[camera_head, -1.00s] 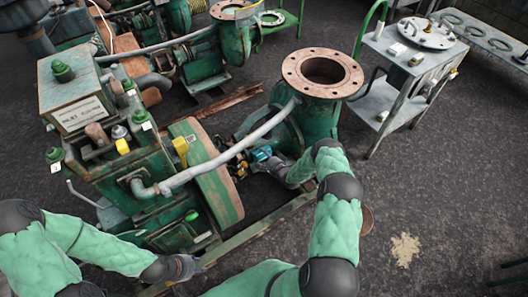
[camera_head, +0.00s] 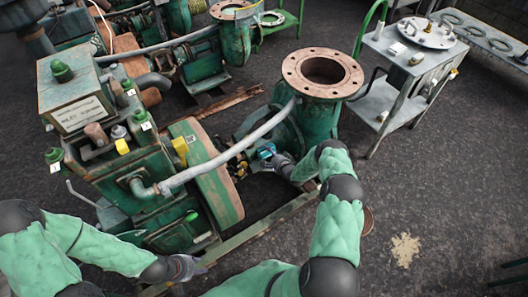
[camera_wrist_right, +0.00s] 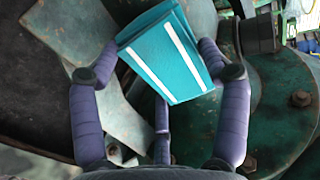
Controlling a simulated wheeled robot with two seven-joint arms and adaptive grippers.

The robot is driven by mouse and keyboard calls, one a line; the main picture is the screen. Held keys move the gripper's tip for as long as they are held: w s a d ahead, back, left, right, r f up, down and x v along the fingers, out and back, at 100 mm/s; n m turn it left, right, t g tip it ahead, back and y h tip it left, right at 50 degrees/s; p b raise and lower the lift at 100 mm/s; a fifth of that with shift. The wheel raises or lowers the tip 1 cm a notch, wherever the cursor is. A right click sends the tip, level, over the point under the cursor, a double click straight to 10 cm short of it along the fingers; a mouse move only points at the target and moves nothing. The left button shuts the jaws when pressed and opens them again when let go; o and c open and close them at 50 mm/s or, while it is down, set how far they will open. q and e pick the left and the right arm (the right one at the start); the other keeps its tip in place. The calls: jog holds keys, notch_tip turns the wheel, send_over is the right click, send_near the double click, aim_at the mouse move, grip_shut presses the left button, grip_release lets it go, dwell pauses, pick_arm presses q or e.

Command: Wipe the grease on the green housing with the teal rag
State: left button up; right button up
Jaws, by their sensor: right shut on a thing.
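The teal rag (camera_head: 266,151), a folded pad with two white stripes in the right wrist view (camera_wrist_right: 150,60), is held between the purple fingers of my right gripper (camera_wrist_right: 160,68). My right gripper (camera_head: 272,158) is beside the green housing (camera_head: 318,118), below its rusty round flange. In the wrist view the green housing (camera_wrist_right: 270,115) lies close behind and right of the rag; I cannot tell whether they touch. No grease can be made out. My left gripper (camera_head: 187,267) is low at the machine's front; its fingers are too small to read.
A rusty-rimmed green wheel (camera_head: 205,170) and a grey pipe (camera_head: 228,153) stand left of my right gripper. A green base rail (camera_head: 255,228) runs below. A metal cart (camera_head: 410,65) stands at the right. The floor at the lower right is open, with a pale spill (camera_head: 405,248).

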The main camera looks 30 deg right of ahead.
aim_at(264, 157)
jog(key=shift+s+a, duration=0.1)
jog(key=shift+a, duration=1.2)
jog(key=shift+s, duration=0.1)
jog(key=shift+s+r+p, duration=0.3)
jog(key=shift+s+p, duration=0.05)
jog(key=shift+s, duration=0.25)
jog(key=shift+d, duration=0.1)
jog(key=shift+w+d+f+b, duration=0.15)
jog(key=shift+d+b, duration=0.1)
jog(key=shift+d, duration=0.65)
jog(key=shift+w+d+r+b, duration=0.1)
jog(key=shift+w+d+b, duration=0.1)
jog(key=shift+d, duration=0.7)
